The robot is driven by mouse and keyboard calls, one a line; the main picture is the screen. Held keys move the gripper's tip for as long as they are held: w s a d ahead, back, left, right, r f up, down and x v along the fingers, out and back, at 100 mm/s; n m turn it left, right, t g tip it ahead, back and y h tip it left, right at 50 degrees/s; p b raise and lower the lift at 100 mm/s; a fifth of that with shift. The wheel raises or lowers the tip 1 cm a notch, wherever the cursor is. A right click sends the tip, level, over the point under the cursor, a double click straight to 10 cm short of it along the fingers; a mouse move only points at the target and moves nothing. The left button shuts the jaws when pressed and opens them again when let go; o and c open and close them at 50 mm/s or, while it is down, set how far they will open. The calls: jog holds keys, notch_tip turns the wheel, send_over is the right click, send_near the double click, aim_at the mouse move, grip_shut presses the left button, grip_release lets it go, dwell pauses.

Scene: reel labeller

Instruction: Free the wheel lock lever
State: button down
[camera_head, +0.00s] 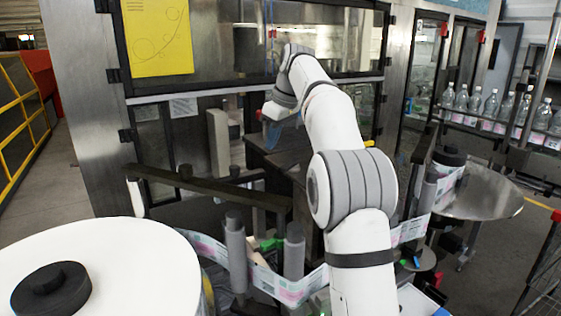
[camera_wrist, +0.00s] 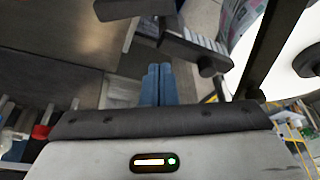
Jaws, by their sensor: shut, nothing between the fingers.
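I cannot pick out the wheel lock lever with certainty in either view. My gripper (camera_wrist: 158,68) shows in the wrist view as two blue-grey fingers pressed together with nothing between them. I cannot tell whether the fingers touch either.
A large white reel (camera_head: 130,270) with a black hub (camera_head: 52,290) stands at lower left. Label web (camera_head: 262,280) runs around grey rollers (camera_head: 236,250). A dark beam (camera_head: 210,186) crosses behind. A metal disc (camera_head: 485,195) and several bottles (camera_head: 490,105) are at right.

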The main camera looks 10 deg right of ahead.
aim_at(290, 168)
jog(key=f, duration=0.1)
jog(key=s+d+f, duration=0.1)
jog(key=f, duration=0.3)
jog(key=shift+s+d+f+p, duration=0.15)
jog(key=shift+d+p, duration=0.2)
jog(key=shift+s, duration=0.1)
